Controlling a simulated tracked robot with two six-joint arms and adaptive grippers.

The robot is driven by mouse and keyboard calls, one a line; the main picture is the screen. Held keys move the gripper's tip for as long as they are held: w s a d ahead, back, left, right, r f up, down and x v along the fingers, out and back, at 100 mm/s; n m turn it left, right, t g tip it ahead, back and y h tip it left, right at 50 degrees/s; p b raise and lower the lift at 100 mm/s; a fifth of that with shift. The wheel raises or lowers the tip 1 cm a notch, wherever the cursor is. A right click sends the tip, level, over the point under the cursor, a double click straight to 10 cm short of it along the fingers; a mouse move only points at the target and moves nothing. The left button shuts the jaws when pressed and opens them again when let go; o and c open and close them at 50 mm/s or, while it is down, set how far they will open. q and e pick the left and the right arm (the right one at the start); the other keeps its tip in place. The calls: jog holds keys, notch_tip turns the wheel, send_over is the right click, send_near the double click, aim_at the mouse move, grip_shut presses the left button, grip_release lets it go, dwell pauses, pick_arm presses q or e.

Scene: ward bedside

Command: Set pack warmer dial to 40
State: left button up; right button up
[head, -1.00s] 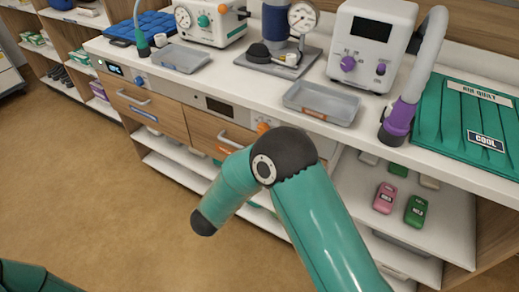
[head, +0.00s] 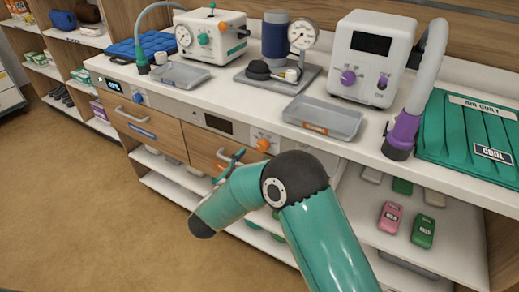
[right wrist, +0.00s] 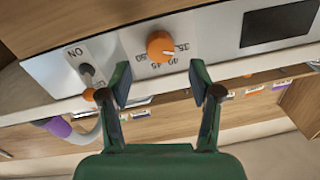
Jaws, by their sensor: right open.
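The pack warmer dial (head: 264,144) is an orange knob on the white panel in the counter's front edge. In the right wrist view the dial (right wrist: 160,46) appears upside down, with marks including 35, 40, 45 and 50 around it. I cannot tell which mark it points to. My right gripper (head: 233,162) is left of and below the dial in the head view. In the right wrist view the open gripper (right wrist: 161,82) has its fingers apart, with the dial ahead, between and beyond the tips. Nothing is held. My left gripper is out of view.
A dark display (right wrist: 277,23) and an ON switch (right wrist: 87,72) flank the dial. A grey tray (head: 323,122) stands on the counter above. A purple hose nozzle (head: 402,137) is to the right. Wooden drawers (head: 147,124) and open shelves lie below.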

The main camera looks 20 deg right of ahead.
aim_at(261, 149)
jog(key=x, duration=0.5)
jog(key=c, duration=1.1)
jog(key=shift+f+m+b, duration=0.2)
jog(key=shift+m+b, duration=0.1)
jog(key=shift+b, duration=0.25)
jog(key=shift+c, duration=0.2)
jog(key=m+b, duration=0.2)
jog(key=b, duration=0.1)
jog(key=m+b, duration=0.2)
jog(key=b, duration=0.2)
jog(key=m+b, duration=0.3)
jog(key=shift+s+f+b, duration=0.1)
jog(key=shift+f+b, duration=0.15)
jog(key=shift+b, duration=0.15)
jog(key=shift+r+m+b, duration=0.15)
jog(key=shift+m+b, duration=0.65)
